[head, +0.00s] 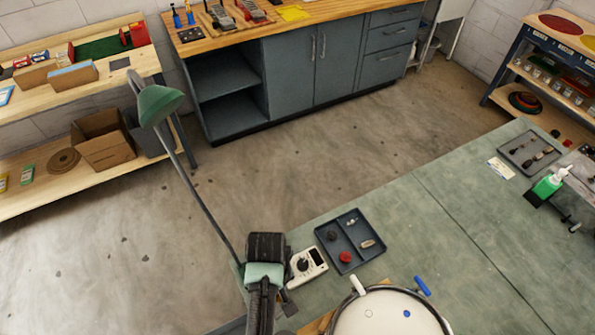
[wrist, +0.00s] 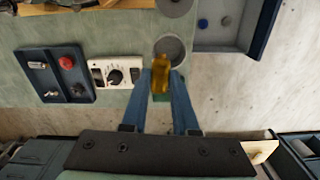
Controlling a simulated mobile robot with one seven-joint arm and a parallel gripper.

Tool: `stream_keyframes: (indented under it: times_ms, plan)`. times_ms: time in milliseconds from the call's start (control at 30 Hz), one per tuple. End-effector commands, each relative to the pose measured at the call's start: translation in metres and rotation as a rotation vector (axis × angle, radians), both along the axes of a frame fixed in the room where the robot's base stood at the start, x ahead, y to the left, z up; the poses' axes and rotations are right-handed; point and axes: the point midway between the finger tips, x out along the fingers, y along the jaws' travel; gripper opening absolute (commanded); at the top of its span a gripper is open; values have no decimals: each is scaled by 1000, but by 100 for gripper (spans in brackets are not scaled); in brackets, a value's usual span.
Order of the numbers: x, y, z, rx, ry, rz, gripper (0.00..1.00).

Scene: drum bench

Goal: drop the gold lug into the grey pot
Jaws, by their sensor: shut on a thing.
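My gripper (wrist: 161,84) is shut on the gold lug (wrist: 161,70), which stands out between the blue fingertips in the wrist view. The grey pot (wrist: 180,46) is a round, open vessel seen from above just beyond the lug. The lug overlaps the pot's lower-left part in the picture; its height above the pot cannot be told. In the head view my gripper (head: 265,250) is over the bench's left corner, seen from behind. Its fingers, the lug and the pot are hidden there.
A white dial meter (head: 306,265) and a dark parts tray (head: 328,228) with a red knob stand close by. A lamp with a green shade (head: 158,103) leans up at the left. A white drum (head: 388,315) is at the front. The bench's middle (head: 430,240) is clear.

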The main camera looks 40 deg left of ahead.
Motion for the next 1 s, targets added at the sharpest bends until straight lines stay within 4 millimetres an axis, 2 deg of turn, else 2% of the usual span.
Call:
stream_keyframes:
  times_ms: [167, 600, 967, 1000]
  plan:
    - [0, 0, -10, 0, 0, 0, 0]
    - [0, 0, -57, 0, 0, -2, 0]
    - [0, 0, -59, 0, 0, -1, 0]
    - [0, 0, -59, 0, 0, -1, 29]
